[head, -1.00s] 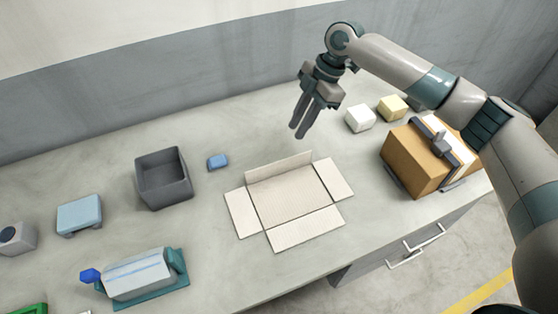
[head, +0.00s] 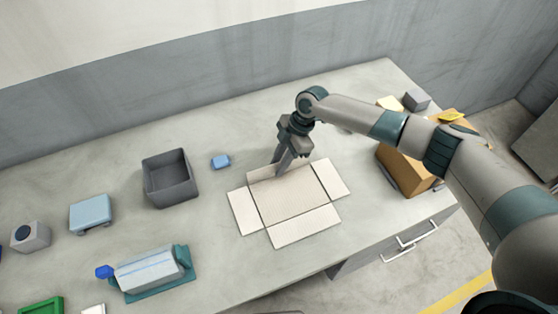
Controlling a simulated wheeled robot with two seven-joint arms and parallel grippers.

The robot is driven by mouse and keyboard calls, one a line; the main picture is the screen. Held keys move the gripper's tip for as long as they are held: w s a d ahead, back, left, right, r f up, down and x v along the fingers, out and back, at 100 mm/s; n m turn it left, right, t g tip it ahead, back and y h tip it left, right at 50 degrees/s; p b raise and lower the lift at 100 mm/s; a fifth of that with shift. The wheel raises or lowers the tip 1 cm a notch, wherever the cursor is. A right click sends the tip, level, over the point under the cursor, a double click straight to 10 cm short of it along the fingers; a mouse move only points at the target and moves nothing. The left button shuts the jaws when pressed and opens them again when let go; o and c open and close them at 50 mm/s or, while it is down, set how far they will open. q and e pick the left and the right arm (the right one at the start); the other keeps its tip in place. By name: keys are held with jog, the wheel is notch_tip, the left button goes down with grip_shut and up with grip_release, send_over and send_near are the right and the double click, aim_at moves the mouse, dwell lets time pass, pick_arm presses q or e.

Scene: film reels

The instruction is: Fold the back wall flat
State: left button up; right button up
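The flattened carton (head: 292,200) lies on the bench with its front, left and right walls folded out flat. Its back wall (head: 261,174) is at the far edge; my gripper partly hides it, and I cannot tell how far it still leans up. My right gripper (head: 281,170) points down at the middle of the back wall, its fingers close together with nothing seen between them. The tips overlap the wall in the head view, and whether they press on it is unclear. My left gripper is out of view.
A dark grey open bin (head: 171,186) and a small blue block (head: 220,162) stand left of the carton. A brown box (head: 402,171) stands to the right, partly behind my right arm. A teal-based device (head: 153,272) is at front left.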

jog(key=shift+f, duration=0.1)
grip_shut()
